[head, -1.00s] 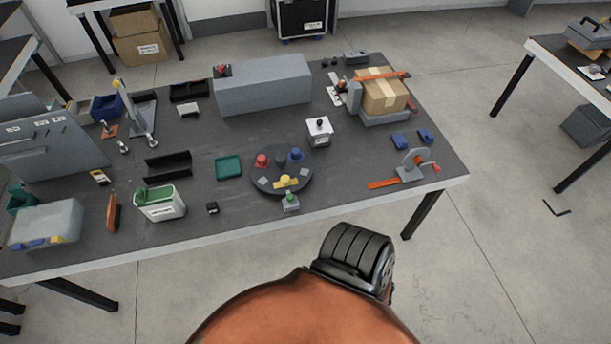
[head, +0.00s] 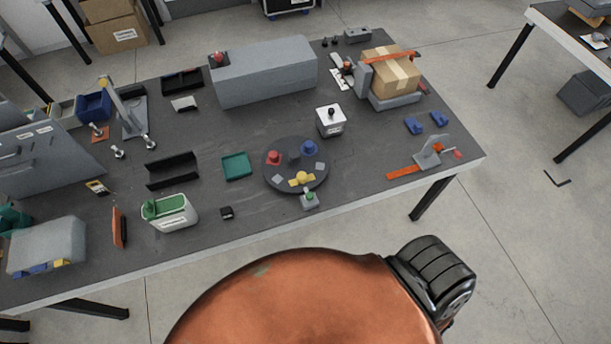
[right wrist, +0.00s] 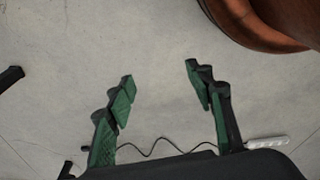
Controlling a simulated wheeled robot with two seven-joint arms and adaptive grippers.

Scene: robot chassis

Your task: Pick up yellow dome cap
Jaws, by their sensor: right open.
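The yellow dome cap (head: 302,177) is small and sits at the front edge of a dark round turntable (head: 270,182) on the table. A red piece (head: 274,157) and a blue piece (head: 309,148) also stand on the turntable. My right gripper (right wrist: 158,72) shows in the right wrist view with its green-padded fingers spread apart and nothing between them. It is over bare floor, and the yellow cap is not in that view. Neither gripper shows in the head view.
The dark table (head: 240,125) carries a green tray (head: 236,166), a white-green container (head: 170,212), a green-topped piece (head: 309,199), a white box (head: 331,120), a long grey block (head: 263,70) and a clamped cardboard box (head: 391,72). The floor in front is open.

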